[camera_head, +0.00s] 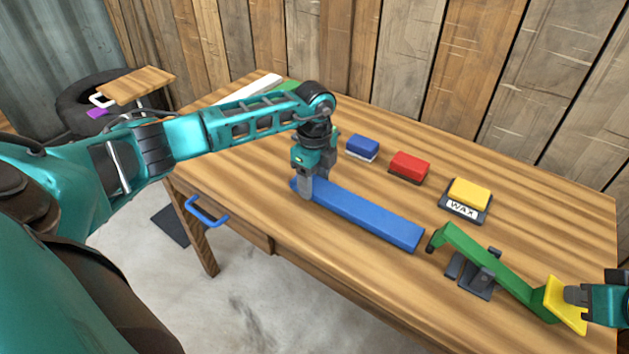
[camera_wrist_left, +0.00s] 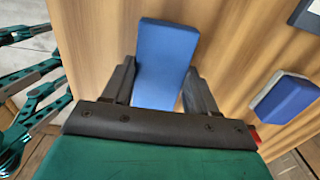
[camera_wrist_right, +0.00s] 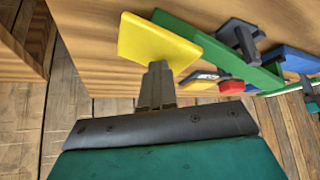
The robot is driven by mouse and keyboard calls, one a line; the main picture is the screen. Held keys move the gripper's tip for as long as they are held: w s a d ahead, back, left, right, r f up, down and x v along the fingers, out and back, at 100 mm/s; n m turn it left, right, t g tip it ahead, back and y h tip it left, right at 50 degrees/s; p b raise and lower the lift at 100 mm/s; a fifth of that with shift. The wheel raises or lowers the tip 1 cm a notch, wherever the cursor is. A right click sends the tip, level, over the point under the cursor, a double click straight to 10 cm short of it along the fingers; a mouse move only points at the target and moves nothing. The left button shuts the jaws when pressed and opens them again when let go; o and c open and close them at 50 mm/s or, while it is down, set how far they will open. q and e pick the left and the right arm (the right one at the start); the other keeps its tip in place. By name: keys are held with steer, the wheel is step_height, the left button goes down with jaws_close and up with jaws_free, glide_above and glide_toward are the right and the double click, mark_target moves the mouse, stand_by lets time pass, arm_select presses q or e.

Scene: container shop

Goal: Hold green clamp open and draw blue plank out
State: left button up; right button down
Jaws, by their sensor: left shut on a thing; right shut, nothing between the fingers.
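The blue plank (camera_head: 370,218) lies along the front of the wooden table, its right end just left of the green clamp's dark jaw tip, with a small gap. My left gripper (camera_head: 306,188) is shut on the plank near its left end; the left wrist view shows the plank (camera_wrist_left: 165,60) between the fingers (camera_wrist_left: 158,85). The green clamp (camera_head: 490,262) has a long green lever on a dark base, with a yellow plate (camera_head: 565,305) at its right end. My right gripper (camera_head: 576,295) is shut and empty, its fingertips at the yellow plate (camera_wrist_right: 150,42); whether they touch is unclear.
A blue block (camera_head: 362,147), a red block (camera_head: 409,165) and a yellow block on a WAX-labelled pad (camera_head: 468,195) stand behind the plank. A white strip (camera_head: 250,88) lies at the back left. A blue handle (camera_head: 205,211) sticks out from the table front.

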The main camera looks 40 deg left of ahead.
arm_select(q)
steer(key=shift+r, duration=3.15)
arm_select(e)
steer(key=shift+f, duration=0.1)
step_height(320, 180, up, 9)
